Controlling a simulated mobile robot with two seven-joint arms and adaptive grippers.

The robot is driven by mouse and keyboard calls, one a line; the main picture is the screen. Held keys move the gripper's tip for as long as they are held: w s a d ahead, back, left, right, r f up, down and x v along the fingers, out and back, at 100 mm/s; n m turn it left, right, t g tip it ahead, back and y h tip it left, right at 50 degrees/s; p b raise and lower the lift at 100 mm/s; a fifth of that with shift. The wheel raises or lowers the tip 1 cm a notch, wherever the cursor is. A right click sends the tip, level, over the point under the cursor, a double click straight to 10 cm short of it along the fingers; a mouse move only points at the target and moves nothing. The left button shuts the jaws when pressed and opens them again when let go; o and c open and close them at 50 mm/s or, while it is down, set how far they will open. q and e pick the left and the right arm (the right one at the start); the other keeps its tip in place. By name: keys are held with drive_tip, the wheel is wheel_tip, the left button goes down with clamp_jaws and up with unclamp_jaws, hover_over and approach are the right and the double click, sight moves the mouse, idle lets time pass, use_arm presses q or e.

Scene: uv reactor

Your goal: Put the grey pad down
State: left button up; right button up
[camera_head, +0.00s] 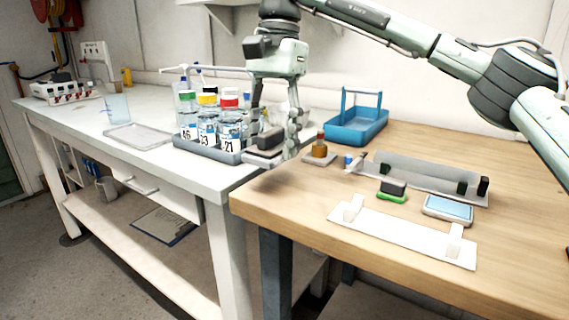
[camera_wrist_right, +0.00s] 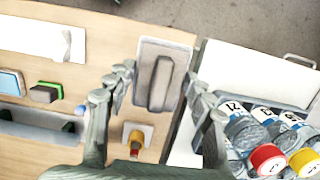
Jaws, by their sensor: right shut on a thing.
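The grey pad (camera_head: 262,160) has a light grey base and a darker raised grip. My right gripper (camera_head: 285,143) is shut on it, near the wooden table's left end beside the white bench. In the right wrist view, the grey pad (camera_wrist_right: 148,55) sits between the fingertips of my right gripper (camera_wrist_right: 160,88), with the fingers on either side of its grip. It overlaps the wooden table's edge there. It appears to be held above the surface, but the exact height is unclear. My left gripper is not in view.
A tray of labelled bottles (camera_head: 208,150) stands close left of the pad. A small brown bottle (camera_head: 320,146), a blue carrier (camera_head: 357,125), a green-based block (camera_head: 392,191), a blue pad (camera_head: 447,208) and a white plate (camera_head: 400,232) are on the wooden table (camera_head: 290,200). Its front left area is bare.

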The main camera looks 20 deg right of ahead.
sight(284, 183)
drive_tip(key=shift+w+d+f, duration=0.2)
drive_tip(key=shift+d+f, duration=0.15)
drive_tip(key=shift+d, duration=0.2)
drive_tip(key=shift+w+d+f, duration=0.2)
drive_tip(key=shift+d+f, duration=0.15)
drive_tip(key=shift+d, duration=0.15)
drive_tip(key=shift+d+f, duration=0.15)
drive_tip(key=shift+f, duration=0.3)
wheel_tip(284, 183, down, 2)
drive_tip(key=shift+f, duration=0.6)
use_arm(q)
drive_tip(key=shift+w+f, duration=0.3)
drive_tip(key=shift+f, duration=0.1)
